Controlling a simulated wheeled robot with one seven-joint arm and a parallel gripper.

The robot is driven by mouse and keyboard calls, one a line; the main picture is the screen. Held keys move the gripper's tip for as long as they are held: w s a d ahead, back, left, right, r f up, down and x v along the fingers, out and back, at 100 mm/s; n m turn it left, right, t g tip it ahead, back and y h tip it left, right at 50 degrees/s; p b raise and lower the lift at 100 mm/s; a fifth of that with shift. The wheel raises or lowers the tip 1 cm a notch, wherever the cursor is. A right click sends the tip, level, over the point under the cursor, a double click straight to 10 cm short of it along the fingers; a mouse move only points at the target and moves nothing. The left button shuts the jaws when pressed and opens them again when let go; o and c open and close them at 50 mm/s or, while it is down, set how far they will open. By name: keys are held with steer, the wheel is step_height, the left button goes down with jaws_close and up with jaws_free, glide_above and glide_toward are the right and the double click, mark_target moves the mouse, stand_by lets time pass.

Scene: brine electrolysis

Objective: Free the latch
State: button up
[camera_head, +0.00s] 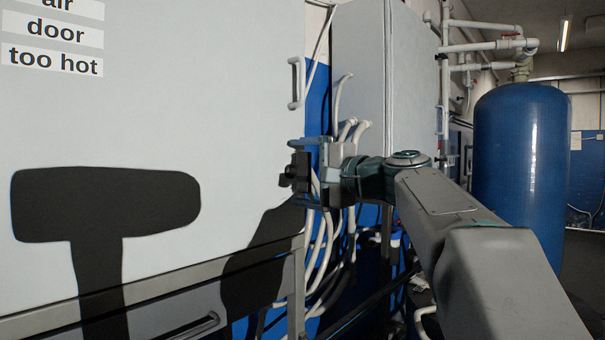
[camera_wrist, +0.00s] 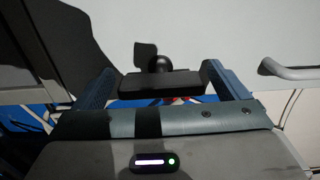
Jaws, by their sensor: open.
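A black latch (camera_head: 296,172) with a dark round knob sits at the right edge of the large pale grey cabinet door (camera_head: 200,120). In the wrist view the latch (camera_wrist: 160,82) shows as a black bar with the round knob just behind it. My gripper (camera_wrist: 156,76) is open, with one blue-grey finger on each side of the bar. The bar's right end lies close to the right finger; I cannot tell whether they touch. In the head view my gripper (camera_head: 313,172) is at the door edge, partly hiding the latch.
A pale door handle (camera_head: 297,83) is above the latch and appears at right in the wrist view (camera_wrist: 290,72). White hoses (camera_head: 322,245) hang behind my gripper. A grey cabinet (camera_head: 360,70) and a blue tank (camera_head: 520,170) stand to the right.

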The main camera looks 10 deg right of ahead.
steer(key=v, duration=1.3)
steer(key=shift+s+d, duration=0.25)
steer(key=shift+s, duration=0.1)
steer(key=s+a+f+n+g+h+p, duration=0.35)
steer(key=a+f+g+p, duration=0.4)
steer(key=f+p, duration=0.45)
steer(key=s+f+n+g+h+p, duration=0.4)
steer(key=s+f+n+h+p, duration=0.3)
steer(key=s+f+p, duration=0.2)
steer(key=s+f, duration=0.2)
steer(key=s, duration=0.1)
steer(key=shift+s+a+f, duration=0.2)
steer(key=shift+s+f, duration=0.1)
steer(key=shift+f, duration=0.05)
